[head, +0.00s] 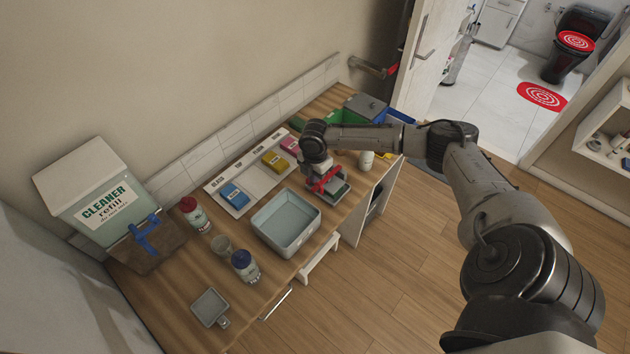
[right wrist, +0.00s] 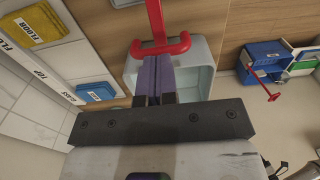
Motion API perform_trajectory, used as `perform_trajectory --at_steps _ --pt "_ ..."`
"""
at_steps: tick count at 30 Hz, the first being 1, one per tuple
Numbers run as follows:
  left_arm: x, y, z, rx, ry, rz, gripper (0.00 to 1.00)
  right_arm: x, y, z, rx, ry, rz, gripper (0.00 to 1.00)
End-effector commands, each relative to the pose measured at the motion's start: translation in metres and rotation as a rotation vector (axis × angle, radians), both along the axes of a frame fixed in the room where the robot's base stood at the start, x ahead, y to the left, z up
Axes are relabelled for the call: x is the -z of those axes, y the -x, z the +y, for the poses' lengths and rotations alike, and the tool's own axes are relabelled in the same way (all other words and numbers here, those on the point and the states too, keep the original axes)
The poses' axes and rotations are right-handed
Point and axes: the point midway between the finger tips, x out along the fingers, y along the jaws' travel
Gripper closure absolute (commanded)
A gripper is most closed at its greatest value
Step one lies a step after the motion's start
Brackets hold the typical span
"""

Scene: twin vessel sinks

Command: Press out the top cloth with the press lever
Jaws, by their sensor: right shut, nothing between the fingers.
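My right gripper (head: 322,172) is over the press (head: 338,190) on the counter and hides part of it. The red press lever (head: 327,181) shows just beneath the gripper. In the right wrist view the shut fingers (right wrist: 156,62) end at the crossbar of a red lever (right wrist: 158,47), touching or very close to it, with nothing between them. A blue cloth (head: 233,194), a yellow cloth (head: 275,160) and a pink cloth (head: 290,145) lie on a white tray (head: 257,190). I cannot tell which is the top cloth, nor whether a cloth lies in the press. My left gripper is out of view.
A pale basin (head: 287,223) stands left of the press. Two bottles (head: 194,214) (head: 244,266), a glass (head: 221,247) and a small grey dish (head: 210,307) stand farther left. A cleaner box (head: 105,200) is at the far left. Green and blue bins (head: 398,116) stand behind my arm.

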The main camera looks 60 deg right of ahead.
Motion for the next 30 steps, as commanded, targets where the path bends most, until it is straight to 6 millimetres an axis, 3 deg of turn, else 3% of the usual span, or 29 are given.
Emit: perform_trajectory --at_steps 30 --pt "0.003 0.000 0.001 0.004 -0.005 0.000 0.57 0.024 0.000 0.003 0.000 0.000 0.001 1.00"
